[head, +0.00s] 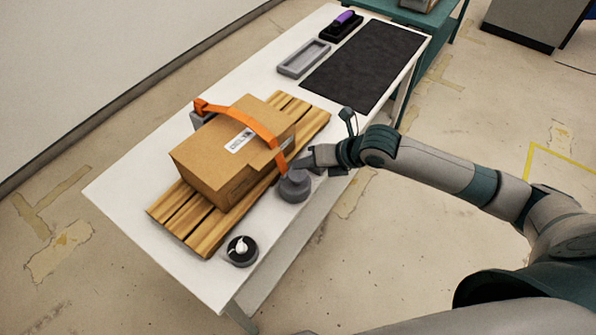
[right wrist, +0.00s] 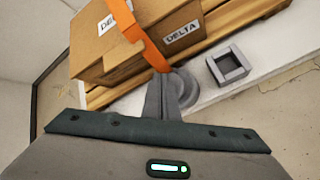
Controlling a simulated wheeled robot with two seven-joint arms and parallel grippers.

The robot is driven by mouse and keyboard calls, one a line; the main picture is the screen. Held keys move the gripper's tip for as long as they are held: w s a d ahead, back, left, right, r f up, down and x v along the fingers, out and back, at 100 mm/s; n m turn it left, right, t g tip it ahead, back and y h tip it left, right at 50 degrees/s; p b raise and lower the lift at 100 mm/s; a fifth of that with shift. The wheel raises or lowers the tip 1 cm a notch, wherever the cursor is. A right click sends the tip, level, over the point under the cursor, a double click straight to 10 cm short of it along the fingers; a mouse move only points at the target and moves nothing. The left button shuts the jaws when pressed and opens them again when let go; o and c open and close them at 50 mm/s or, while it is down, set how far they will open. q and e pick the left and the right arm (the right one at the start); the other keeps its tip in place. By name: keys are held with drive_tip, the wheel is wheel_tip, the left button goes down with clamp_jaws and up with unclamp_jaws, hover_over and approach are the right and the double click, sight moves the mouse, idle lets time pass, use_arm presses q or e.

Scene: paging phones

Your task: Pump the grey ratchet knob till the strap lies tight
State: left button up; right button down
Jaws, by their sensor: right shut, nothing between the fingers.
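The grey ratchet knob (head: 294,187) stands at the right edge of the wooden pallet, where the orange strap (head: 255,124) comes down. The strap runs over a cardboard box (head: 210,160) and appears to bow out past its far left edge. My right gripper (head: 303,164) is shut and empty, its fingertips just above the knob. In the right wrist view the closed fingers (right wrist: 162,98) overlap the knob (right wrist: 185,86) and partly hide it; I cannot tell if they touch. My left gripper is not in view.
The box sits on a slatted wooden pallet (head: 182,222) on a white table (head: 125,190). A round black dish with a white piece (head: 241,250) is near the front. A grey tray (head: 303,58), dark mat (head: 365,65) and purple-handled tool (head: 345,18) lie farther back. A square grey frame (right wrist: 228,67) is beside the knob.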

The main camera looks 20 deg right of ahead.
sight(297, 173)
drive_tip(key=shift+f, duration=0.2)
idle(0.5)
drive_tip(key=shift+f, duration=0.25)
drive_tip(key=shift+s+f+b, duration=0.1)
drive_tip(key=shift+f+b, duration=0.75)
drive_tip(key=shift+f, duration=0.25)
idle(1.5)
drive_tip(key=shift+r+p, duration=1.25)
drive_tip(key=shift+r, duration=0.3)
drive_tip(key=shift+r+p, duration=2.1)
drive_tip(key=shift+r, duration=0.4)
idle(0.4)
